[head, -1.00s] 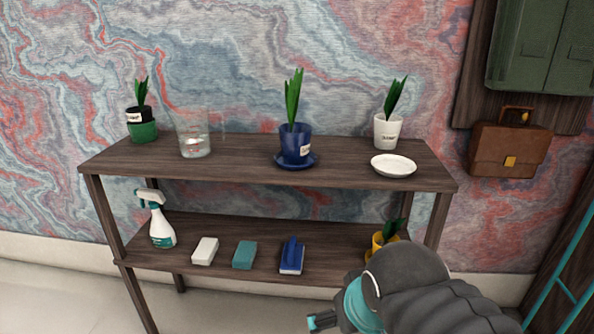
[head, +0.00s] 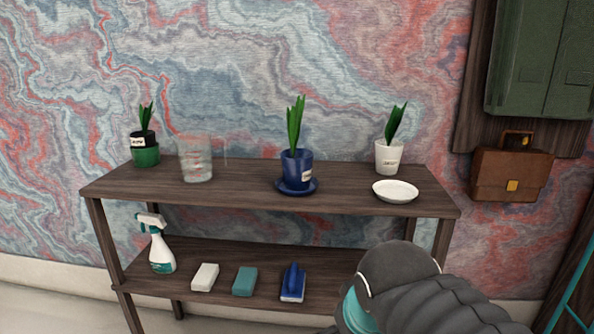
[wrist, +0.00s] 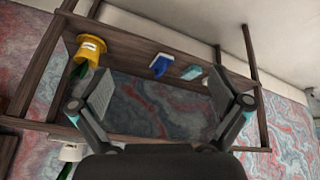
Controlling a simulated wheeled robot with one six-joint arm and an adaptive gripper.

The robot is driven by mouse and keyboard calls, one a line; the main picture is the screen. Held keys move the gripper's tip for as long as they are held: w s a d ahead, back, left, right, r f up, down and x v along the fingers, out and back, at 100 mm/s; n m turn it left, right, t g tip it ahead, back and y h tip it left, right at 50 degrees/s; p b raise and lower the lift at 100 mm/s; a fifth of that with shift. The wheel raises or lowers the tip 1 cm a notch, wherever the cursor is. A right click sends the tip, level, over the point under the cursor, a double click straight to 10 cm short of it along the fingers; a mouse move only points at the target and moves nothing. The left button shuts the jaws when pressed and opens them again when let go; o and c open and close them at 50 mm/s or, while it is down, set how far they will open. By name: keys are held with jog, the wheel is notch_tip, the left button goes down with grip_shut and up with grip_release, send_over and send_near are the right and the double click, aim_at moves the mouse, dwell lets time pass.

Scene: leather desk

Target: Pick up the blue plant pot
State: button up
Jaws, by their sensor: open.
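In the head view my arm covers the lower right and the fingers are out of the picture. The gripper is well apart from the blue pot. I cannot make out the blue pot clearly in the wrist view.
The top shelf also holds a green pot (head: 145,155), a clear glass container (head: 196,160), a white pot (head: 389,156) and a white saucer (head: 395,191). Below are a spray bottle (head: 161,250), sponges, a blue brush (head: 293,284) and a yellow pot (wrist: 91,48).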

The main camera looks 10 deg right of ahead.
jog(key=w+d+r+n+h+b, duration=0.1)
jog(key=w+r+n+h, duration=0.15)
jog(key=w+n, duration=0.2)
jog(key=w+r+n+h+b, duration=0.1)
jog(key=w+r+n, duration=0.3)
jog(key=w, duration=0.2)
jog(key=n+t+h+b, duration=0.1)
jog(key=n+h+b, duration=0.3)
jog(key=n+h, duration=0.7)
send_near(297, 161)
jog(key=w+n+y, duration=0.2)
jog(key=x, duration=0.4)
jog(key=b+x, duration=0.1)
jog(key=x, duration=0.3)
jog(key=b+x, duration=0.1)
jog(key=x, duration=0.2)
jog(key=shift+w+d+r, duration=0.1)
jog(key=shift+w+d, duration=0.15)
jog(key=shift+w, duration=0.3)
jog(key=shift+r, duration=0.1)
jog(key=c, duration=1.6)
